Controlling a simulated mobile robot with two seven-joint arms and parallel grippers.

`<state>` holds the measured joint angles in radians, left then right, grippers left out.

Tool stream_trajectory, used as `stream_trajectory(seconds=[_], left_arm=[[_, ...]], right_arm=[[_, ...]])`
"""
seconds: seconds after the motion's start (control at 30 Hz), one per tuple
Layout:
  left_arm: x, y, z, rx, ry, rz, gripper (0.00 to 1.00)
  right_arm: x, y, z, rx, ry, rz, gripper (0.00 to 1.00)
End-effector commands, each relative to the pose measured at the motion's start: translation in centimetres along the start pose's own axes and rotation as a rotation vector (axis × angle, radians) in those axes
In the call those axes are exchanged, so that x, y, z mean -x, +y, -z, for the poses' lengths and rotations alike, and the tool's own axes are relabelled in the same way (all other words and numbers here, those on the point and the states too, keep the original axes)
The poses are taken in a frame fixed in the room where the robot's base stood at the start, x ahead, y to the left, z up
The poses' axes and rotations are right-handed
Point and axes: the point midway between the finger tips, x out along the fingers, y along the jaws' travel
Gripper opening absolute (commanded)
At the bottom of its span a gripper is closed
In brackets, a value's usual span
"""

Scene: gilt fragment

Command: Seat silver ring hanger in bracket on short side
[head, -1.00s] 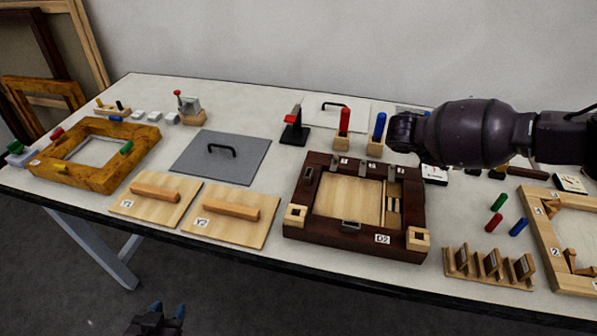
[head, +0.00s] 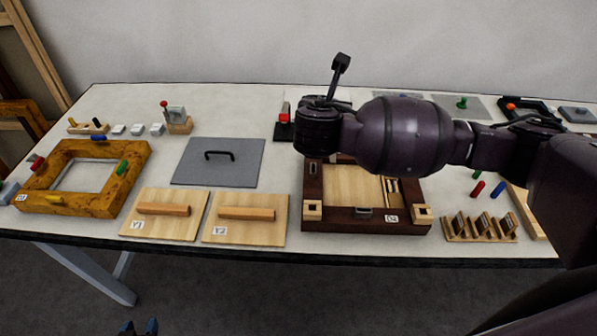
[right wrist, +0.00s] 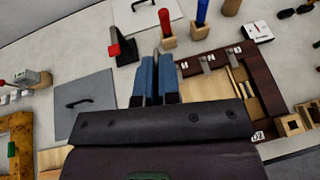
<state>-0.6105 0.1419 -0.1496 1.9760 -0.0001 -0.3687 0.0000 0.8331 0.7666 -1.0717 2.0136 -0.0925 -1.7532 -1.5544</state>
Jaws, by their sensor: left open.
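The dark wooden frame (head: 345,222) lies flat at the middle right of the table. A small grey bracket (head: 312,168) sits on its left short side and another grey fitting (head: 363,214) on its near side. The right wrist view shows several silver fittings (right wrist: 208,58) along one side. I cannot make out which piece is the silver ring hanger. My right gripper's blue fingers (right wrist: 157,58) are close together left of the frame; whether they pinch anything is unclear. In the head view its fingers are hidden behind my arm. My left gripper (head: 138,328) is open and empty below the table's front edge.
Two pale boards with handles (head: 165,210) and a grey plate (head: 218,160) lie left of the frame. A golden frame (head: 125,178) is at far left. A slotted wooden rack (head: 480,228) is at right. A red-topped black stand (head: 284,128) is behind.

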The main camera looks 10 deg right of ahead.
Motion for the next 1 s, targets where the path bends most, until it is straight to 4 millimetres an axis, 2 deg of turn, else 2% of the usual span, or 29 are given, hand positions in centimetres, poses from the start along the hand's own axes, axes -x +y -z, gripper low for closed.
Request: stream_trajectory(seconds=[0.03,0.13,0.23,0.33,1.0], left_arm=[[-0.1,0.0,0.0,0.000,0.003,0.000,0.43],[-0.1,0.0,0.1,0.000,0.008,0.000,0.43],[-0.1,0.0,0.2,0.000,0.011,0.000,0.43],[-0.1,0.0,0.2,0.000,0.011,0.000,0.43],[-0.3,0.1,0.0,0.001,0.011,-0.001,0.43]], right_arm=[[0.7,0.4,-1.0,0.013,0.001,-0.038,0.00],[1.6,1.1,-2.2,0.043,0.002,-0.107,0.00],[1.6,1.4,-2.5,0.061,0.003,-0.142,0.00],[1.3,1.5,-1.9,0.069,0.005,-0.156,0.00],[-3.8,1.4,10.6,0.069,0.005,-0.155,0.00]])
